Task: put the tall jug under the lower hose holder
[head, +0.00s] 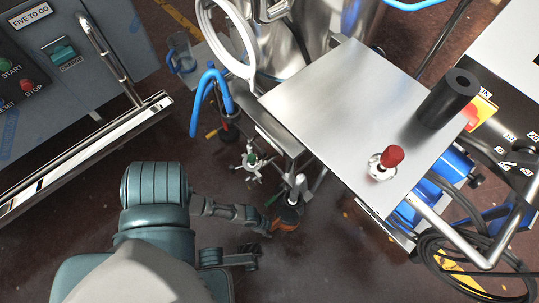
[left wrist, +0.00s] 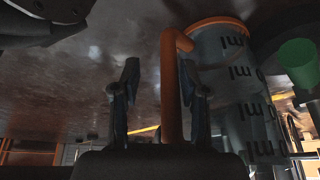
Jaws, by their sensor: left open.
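The tall jug (left wrist: 235,85) is clear and upright, with an orange rim, an orange handle (left wrist: 171,90) and dark ml marks, in the left wrist view. In the head view only a small orange patch (head: 287,218) shows low beside the steel table, probably this jug. My left gripper (head: 264,220) is open there. In the left wrist view its two fingers (left wrist: 159,75) stand on either side of the handle, with gaps visible. I cannot tell which part is the lower hose holder. My right gripper is not in view.
The steel table (head: 325,95) carries a black cylinder (head: 446,100) and a red-knobbed valve (head: 383,165). A blue-handled clear jug (head: 182,54) stands near the control panel (head: 60,65). Black cables lie at the right.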

